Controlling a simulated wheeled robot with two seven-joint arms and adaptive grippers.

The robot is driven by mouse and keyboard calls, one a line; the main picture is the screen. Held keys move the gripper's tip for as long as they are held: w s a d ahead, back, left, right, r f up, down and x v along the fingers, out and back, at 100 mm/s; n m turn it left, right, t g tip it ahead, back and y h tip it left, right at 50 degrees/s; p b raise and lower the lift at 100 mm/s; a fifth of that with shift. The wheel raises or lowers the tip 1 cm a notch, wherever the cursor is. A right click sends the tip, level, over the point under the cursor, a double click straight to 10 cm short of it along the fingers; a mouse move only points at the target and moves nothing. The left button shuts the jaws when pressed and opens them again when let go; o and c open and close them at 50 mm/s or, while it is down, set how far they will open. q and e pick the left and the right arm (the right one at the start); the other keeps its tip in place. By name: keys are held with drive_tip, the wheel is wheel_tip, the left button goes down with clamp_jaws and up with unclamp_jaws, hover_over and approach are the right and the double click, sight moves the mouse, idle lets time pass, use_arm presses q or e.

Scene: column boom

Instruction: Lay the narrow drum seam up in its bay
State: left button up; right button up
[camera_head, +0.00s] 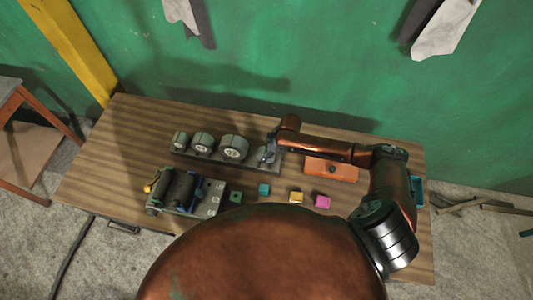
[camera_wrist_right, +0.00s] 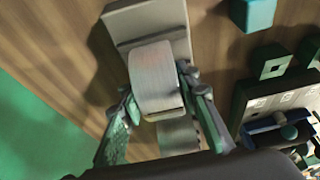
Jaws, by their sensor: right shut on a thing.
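A pale grey drum, apparently the narrow drum (camera_wrist_right: 155,80), is between the fingers of my right gripper (camera_wrist_right: 160,118) in the wrist view. My right gripper (camera_head: 266,157) is shut on it at the right end of a dark rack (camera_head: 205,158) in the head view, where it partly hides the drum. The drum's curved side faces the wrist camera; I cannot make out its seam. The grey rack (camera_wrist_right: 145,20) shows behind and below the drum. I cannot tell whether the drum touches it. Other round drums (camera_head: 233,147) stand in the rack to the left. My left gripper is not in view.
A dark device with a yellow knob (camera_head: 175,190) stands at the table's front left. Teal (camera_head: 264,189), green (camera_head: 235,197), yellow (camera_head: 296,197) and pink (camera_head: 322,201) blocks lie before the rack. An orange block (camera_head: 330,169) lies right, below my arm. The table's (camera_head: 110,150) left end is clear.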

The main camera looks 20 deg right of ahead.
drive_tip(key=o, duration=1.4)
drive_tip(key=shift+c, duration=0.2)
drive_tip(key=shift+r, duration=0.1)
drive_tip(key=v, duration=1.1)
drive_tip(key=shift+r, duration=0.4)
drive_tip(key=shift+s+d, duration=0.1)
drive_tip(key=shift+d, duration=0.05)
